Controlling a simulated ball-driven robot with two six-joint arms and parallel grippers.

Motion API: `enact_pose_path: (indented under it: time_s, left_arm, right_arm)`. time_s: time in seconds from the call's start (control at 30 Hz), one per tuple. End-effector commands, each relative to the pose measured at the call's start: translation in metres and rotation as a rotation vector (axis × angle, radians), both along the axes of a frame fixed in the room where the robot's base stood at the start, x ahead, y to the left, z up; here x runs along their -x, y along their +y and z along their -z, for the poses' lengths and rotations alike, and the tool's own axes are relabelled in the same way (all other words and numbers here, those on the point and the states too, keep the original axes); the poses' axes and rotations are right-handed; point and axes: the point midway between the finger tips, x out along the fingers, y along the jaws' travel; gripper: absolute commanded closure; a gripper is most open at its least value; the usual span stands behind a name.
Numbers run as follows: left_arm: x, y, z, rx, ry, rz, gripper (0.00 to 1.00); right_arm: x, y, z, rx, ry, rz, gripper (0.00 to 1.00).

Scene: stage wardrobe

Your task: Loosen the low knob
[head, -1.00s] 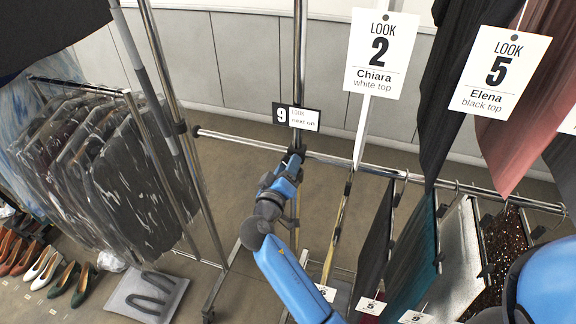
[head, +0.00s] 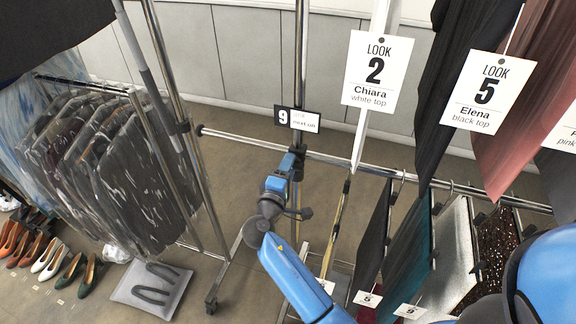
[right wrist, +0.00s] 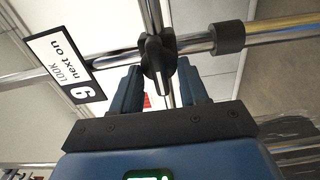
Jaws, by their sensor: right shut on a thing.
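The low knob (right wrist: 157,72) is dark, with several lobes, at the joint of the chrome upright and the low cross rail. In the right wrist view it sits between the two fingers of my right gripper (right wrist: 159,88), which is shut on it. In the head view my right gripper (head: 298,151) is at the joint of the upright (head: 301,60) and the low rail (head: 400,172), and it mostly hides the knob. My left gripper is in neither view.
Look cards 2 (head: 376,72) and 5 (head: 488,92) hang at right with garments. A rack of dark garments (head: 120,170) and several shoes (head: 48,258) are at left.

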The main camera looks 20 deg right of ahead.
Motion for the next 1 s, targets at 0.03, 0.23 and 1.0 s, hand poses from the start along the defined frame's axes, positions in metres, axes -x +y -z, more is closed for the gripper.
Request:
enact_pose_path:
  time_s: [0.03,0.23,1.0]
  left_arm:
    - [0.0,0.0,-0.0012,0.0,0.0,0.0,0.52]
    - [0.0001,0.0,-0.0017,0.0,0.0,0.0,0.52]
    - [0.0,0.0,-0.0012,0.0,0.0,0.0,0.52]
  right_arm:
    - [-0.0001,-0.0001,-0.0004,0.008,0.006,0.0,0.87]
    - [-0.0002,-0.0001,0.0003,0.022,0.015,0.0,0.87]
    - [0.0005,0.0005,0.0004,0.021,0.014,0.0,0.33]
